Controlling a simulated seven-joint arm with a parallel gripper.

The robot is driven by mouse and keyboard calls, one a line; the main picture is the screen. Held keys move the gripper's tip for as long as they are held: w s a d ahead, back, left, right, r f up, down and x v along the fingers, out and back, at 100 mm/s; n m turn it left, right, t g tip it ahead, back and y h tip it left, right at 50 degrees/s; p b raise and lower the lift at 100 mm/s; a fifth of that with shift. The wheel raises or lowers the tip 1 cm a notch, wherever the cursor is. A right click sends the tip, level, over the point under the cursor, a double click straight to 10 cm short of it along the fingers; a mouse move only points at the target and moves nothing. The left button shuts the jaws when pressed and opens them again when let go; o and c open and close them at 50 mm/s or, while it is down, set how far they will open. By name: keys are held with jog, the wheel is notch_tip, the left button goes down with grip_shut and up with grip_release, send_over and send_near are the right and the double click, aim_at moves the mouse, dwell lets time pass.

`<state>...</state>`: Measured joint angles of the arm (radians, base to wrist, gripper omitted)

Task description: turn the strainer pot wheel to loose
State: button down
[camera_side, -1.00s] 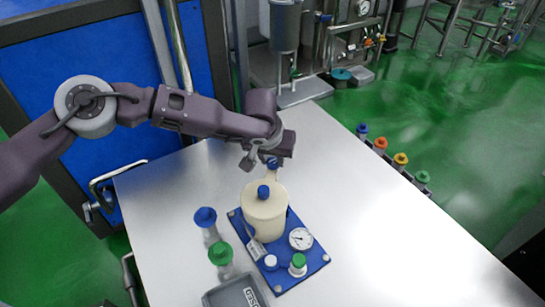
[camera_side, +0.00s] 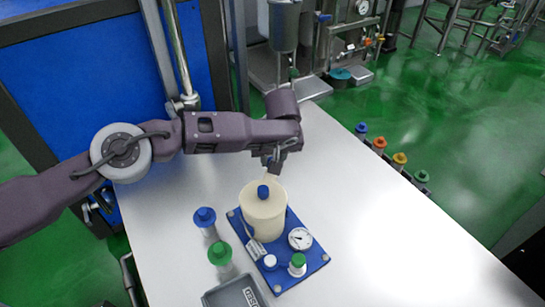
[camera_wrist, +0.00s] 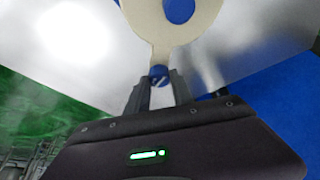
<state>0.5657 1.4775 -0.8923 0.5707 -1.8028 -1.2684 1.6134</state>
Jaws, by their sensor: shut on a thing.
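The strainer pot (camera_side: 264,218) is a cream cylinder with a blue knob on its lid (camera_side: 263,192). It stands upright on a blue base plate (camera_side: 313,263). In the wrist view the cream pot (camera_wrist: 150,18) shows at the top, with a short neck reaching towards my gripper (camera_wrist: 160,82). A small blue wheel (camera_wrist: 158,72) with a pale slanted mark sits at the neck's end, between my fingers. My gripper (camera_side: 273,167) is shut on this wheel at the far side of the pot. In the side view my gripper hides the wheel.
A round gauge (camera_side: 300,239), a white cap (camera_side: 270,262) and a green-capped fitting (camera_side: 298,262) stand on the plate. Blue-topped (camera_side: 205,217) and green-topped (camera_side: 220,252) posts and a grey tray (camera_side: 232,294) are at left.

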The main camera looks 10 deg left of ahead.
jog(key=c, duration=1.1)
grip_release()
jog(key=v, duration=0.7)
